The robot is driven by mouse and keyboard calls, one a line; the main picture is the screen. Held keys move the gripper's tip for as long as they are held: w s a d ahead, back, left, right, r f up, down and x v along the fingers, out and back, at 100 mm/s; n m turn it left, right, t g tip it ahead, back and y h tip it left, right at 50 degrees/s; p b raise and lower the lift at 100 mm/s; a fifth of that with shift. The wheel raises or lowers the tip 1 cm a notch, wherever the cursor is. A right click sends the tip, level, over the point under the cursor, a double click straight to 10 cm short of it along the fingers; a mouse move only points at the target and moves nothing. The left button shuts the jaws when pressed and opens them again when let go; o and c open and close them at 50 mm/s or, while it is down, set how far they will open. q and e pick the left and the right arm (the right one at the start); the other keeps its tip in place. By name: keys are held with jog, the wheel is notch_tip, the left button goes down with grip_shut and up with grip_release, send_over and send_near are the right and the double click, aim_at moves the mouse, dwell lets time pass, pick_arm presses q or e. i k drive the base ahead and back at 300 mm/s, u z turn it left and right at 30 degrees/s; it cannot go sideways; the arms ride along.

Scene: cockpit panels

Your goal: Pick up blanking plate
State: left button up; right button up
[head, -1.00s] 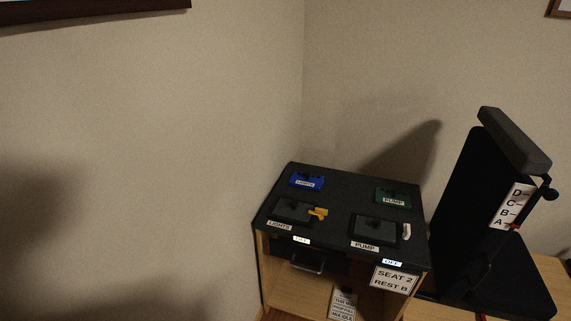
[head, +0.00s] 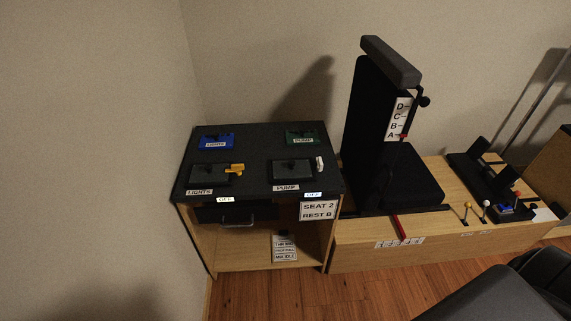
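No thing in view is marked as a blanking plate, and I cannot tell which piece it is. Neither of my grippers shows in the head view.
The cabinet has a drawer with a handle (head: 237,219) and an open lower shelf. A black seat (head: 372,130) on a wooden bench (head: 370,252) stands to its right. A dark rounded shape (head: 505,290) fills the lower right corner. Wooden floor (head: 260,297) is clear in front.

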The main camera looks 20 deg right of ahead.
aim_at(291, 169)
jog(key=z, duration=1.9)
jog(key=i, duration=1.9)
jog(key=u, duration=1.55)
